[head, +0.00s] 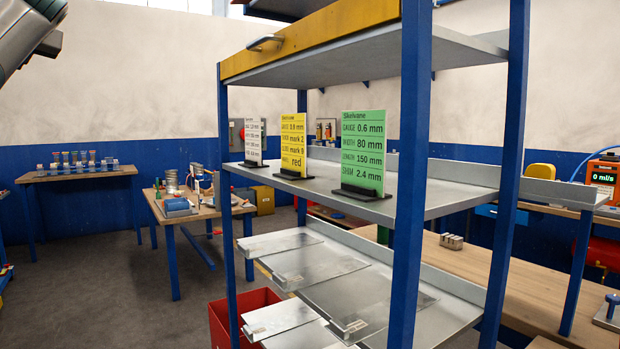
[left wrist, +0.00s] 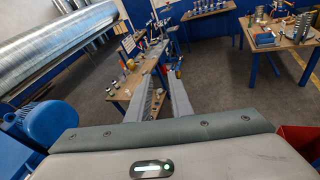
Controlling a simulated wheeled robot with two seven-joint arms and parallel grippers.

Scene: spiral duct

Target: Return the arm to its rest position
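Part of my left arm (head: 28,28) shows in the top left corner of the head view, raised and clear of the rack; its gripper is outside that view. In the left wrist view two grey fingers of my left gripper (left wrist: 164,92) stand apart, with a gap and nothing held between them. Below them is a grey padded body with a small green light. My right gripper is in neither view.
A blue-post rack (head: 405,250) stands close in front, with white, yellow and green cards (head: 363,150) and metal sheets (head: 315,265) on its shelves. A red bin (head: 222,325) is beneath. Benches (head: 170,218) stand behind. The floor at left is clear. A large metal duct (left wrist: 60,50) shows left.

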